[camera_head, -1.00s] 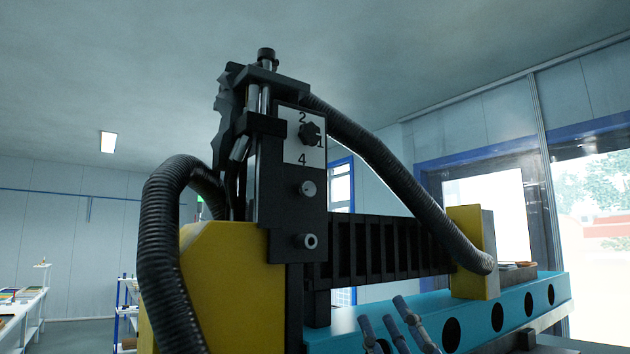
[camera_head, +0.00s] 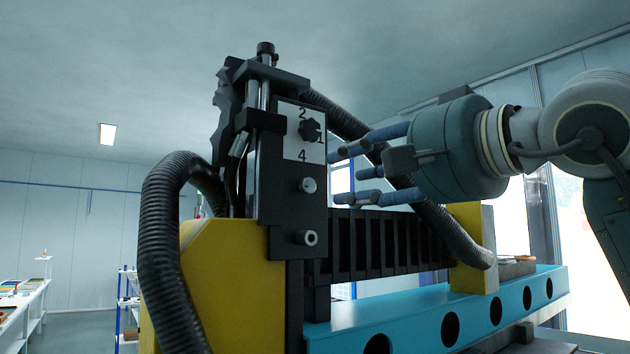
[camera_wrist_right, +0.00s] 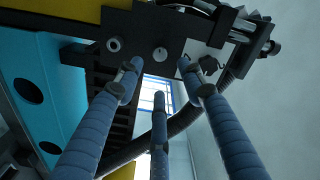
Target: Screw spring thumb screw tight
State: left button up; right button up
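A black upright panel (camera_head: 285,212) carries a silver round screw head (camera_head: 308,185), which looks like the thumb screw. It also shows in the right wrist view (camera_wrist_right: 160,53). A silver ring-shaped fitting (camera_head: 310,238) sits below it, and a dark star-shaped knob (camera_head: 310,130) sits above it on a white numbered plate (camera_head: 289,148). My right gripper (camera_head: 338,177) is beside the panel's right edge, fingers pointing at it. Its fingers are spread with nothing between them, above and below the screw head's height; they appear apart from it. My left gripper is not in view.
Ribbed black hoses (camera_head: 162,255) loop left of the panel and behind my right fingers. A yellow housing (camera_head: 228,275) and a turquoise beam (camera_head: 410,318) stand below. Free air lies above the machine.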

aim_at(310, 187)
jog(key=p+x, duration=0.4)
jog(key=x, duration=0.5)
jog(key=shift+w+a+f, duration=0.1)
jog(key=shift+w+a, duration=0.1)
jog(key=shift+w, duration=0.05)
jog(key=shift+c, duration=0.3)
grip_shut()
